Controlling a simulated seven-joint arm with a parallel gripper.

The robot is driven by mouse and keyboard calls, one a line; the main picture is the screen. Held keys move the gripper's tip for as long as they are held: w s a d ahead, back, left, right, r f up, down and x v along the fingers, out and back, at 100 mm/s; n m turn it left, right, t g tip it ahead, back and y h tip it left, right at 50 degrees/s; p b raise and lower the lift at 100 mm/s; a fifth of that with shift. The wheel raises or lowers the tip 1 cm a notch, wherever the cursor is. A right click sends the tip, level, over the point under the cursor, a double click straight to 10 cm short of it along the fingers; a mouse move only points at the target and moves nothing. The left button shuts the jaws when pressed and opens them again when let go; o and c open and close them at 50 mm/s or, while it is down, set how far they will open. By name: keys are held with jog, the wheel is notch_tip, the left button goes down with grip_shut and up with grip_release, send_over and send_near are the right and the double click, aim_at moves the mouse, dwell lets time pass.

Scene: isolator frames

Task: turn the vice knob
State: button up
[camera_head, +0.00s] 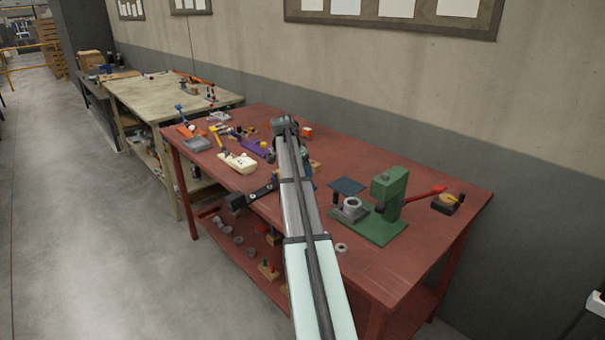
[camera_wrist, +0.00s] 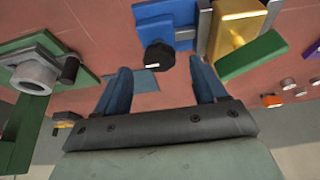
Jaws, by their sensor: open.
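In the wrist view a black round knob (camera_wrist: 158,57) with a white mark sits at the end of a blue vice (camera_wrist: 165,15). My gripper (camera_wrist: 161,68) is open, with one blue finger on each side of the knob and clear gaps on both sides. The fingertips are just short of the knob or level with it; I cannot tell the depth. Nothing is held. In the head view my arm hides my gripper and most of the vice.
A green press (camera_head: 388,205) stands on the red table (camera_head: 440,240). A yellow block (camera_wrist: 237,25) and a green block (camera_wrist: 252,55) are close to the vice. A blue plate (camera_head: 347,186) lies near the press. The wall runs behind the table.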

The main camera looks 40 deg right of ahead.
jog(key=v, duration=1.1)
jog(key=shift+a+r, duration=0.1)
